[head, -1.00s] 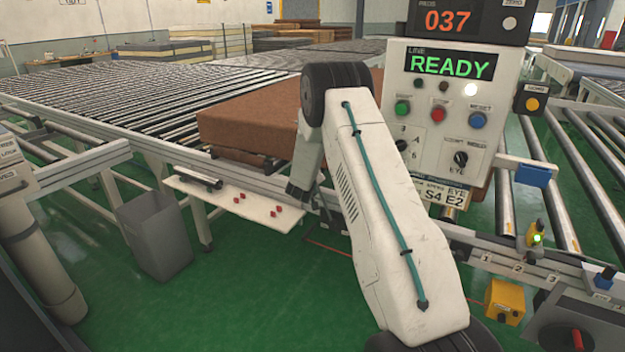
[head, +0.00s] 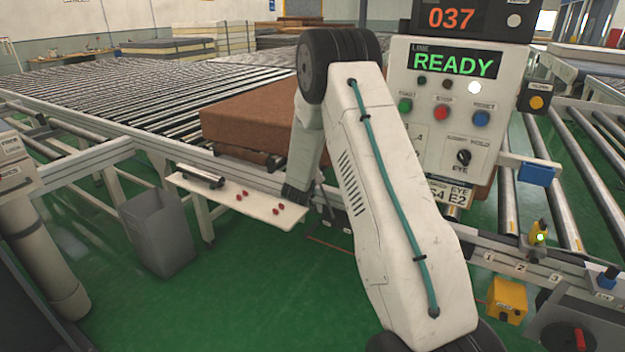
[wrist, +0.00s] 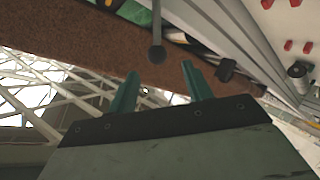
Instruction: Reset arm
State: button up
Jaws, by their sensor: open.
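My gripper (wrist: 158,82) shows in the wrist view with two teal fingers spread apart and nothing between them. In the head view my white arm rises from the bottom, bends at a dark joint and folds down again. The gripper end (head: 297,192) hangs near the right end of a white shelf; its fingertips are hard to make out there. A brown mattress-like block (head: 250,115) lies on the roller conveyor behind the arm. Its brown side (wrist: 60,62) spans the wrist view beyond the fingers.
A control panel (head: 455,95) reading READY stands right of the arm. The white shelf (head: 235,197) holds small red pieces and a dark cylinder. A grey bin (head: 158,235) stands on the green floor. A yellow box (head: 507,297) is at lower right. Rollers (head: 130,90) fill the back.

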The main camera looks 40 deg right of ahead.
dwell(0.4)
jog(key=s+a+f+g+y, duration=0.1)
jog(key=s+a+f+y, duration=0.1)
jog(key=a+f+y, duration=0.3)
jog(key=s+a+r+g+y, duration=0.2)
jog(key=s+a+r, duration=0.15)
jog(key=a, duration=0.35)
jog(key=s+a+r+g+y, duration=0.1)
jog(key=s+a+r+y, duration=0.15)
jog(key=s+a, duration=0.3)
jog(key=s+a+r+g, duration=0.1)
jog(key=s+a+r, duration=0.4)
jog(key=s, duration=0.7)
jog(key=s+a+r+n+g, duration=0.1)
jog(key=s+a+r, duration=0.4)
jog(key=s+r, duration=0.4)
jog(key=s+a+r+n+g, duration=0.1)
jog(key=s+a+r, duration=0.3)
jog(key=s+r, duration=0.4)
jog(key=s, duration=0.6)
jog(key=shift+s+a+g+y, duration=0.3)
jog(key=shift+a+y, duration=0.05)
jog(key=shift+a, duration=0.05)
